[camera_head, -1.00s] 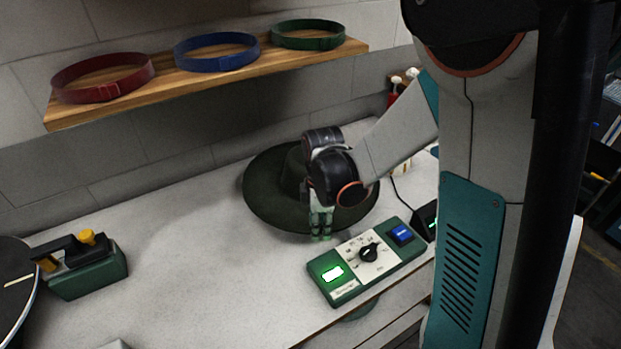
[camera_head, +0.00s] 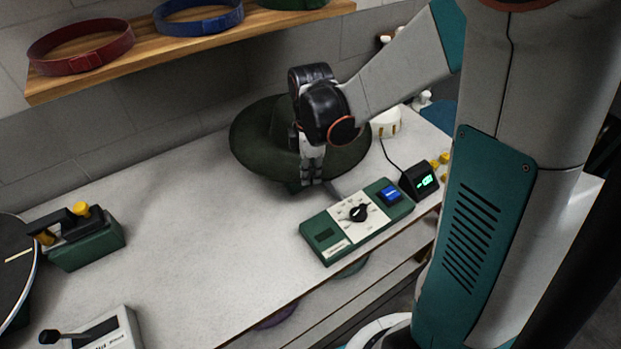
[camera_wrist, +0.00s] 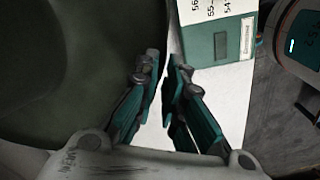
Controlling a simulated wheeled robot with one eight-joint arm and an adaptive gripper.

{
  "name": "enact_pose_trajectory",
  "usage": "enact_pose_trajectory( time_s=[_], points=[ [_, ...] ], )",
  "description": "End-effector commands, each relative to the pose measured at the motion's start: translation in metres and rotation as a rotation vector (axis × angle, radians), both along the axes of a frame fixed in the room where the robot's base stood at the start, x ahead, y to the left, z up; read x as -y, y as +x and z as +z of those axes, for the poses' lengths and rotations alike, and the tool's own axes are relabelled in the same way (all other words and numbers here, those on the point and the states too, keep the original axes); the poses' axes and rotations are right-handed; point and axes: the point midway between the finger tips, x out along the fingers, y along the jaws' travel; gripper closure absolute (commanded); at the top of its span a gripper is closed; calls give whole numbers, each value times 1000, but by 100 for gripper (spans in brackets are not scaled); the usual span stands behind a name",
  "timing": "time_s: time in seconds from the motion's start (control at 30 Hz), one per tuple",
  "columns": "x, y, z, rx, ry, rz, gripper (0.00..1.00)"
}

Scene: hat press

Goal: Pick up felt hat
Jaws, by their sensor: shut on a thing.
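The dark green felt hat (camera_head: 255,150) sits at the back of the white bench, its wide brim spread around the crown. My gripper (camera_head: 312,180) points down at the brim's front right edge and is shut on the brim. Its wrist hides part of the crown. In the wrist view the hat (camera_wrist: 60,60) fills the left side, and my gripper's fingertips (camera_wrist: 164,65) lie by the brim's edge with a narrow gap showing between them. The exact contact is hard to see. A bit of a dark green support shows under the brim's front.
A green control box (camera_head: 357,222) with a dial and blue button stands close in front of my gripper. A small display (camera_head: 419,180) is beside it. A wooden shelf (camera_head: 200,45) with hat bands overhangs at back left. The bench's middle left (camera_head: 190,230) is clear.

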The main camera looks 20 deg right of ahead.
Motion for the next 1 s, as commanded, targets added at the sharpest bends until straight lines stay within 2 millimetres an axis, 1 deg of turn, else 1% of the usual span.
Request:
enact_pose_trajectory(
  time_s=[0.03, 0.2, 0.3, 0.4, 0.5, 0.7, 1.0],
  points=[
    [0, 0, 17, 0, 0, 0, 100],
    [0, 0, 63, 0, 0, 0, 100],
    [0, 0, 88, 0, 0, 0, 100],
    [0, 0, 108, 0, 0, 0, 100],
    [0, 0, 123, 0, 0, 0, 100],
    [0, -1, 140, 0, 0, 0, 100],
    [0, -1, 144, 0, 0, 0, 100]
  ],
)
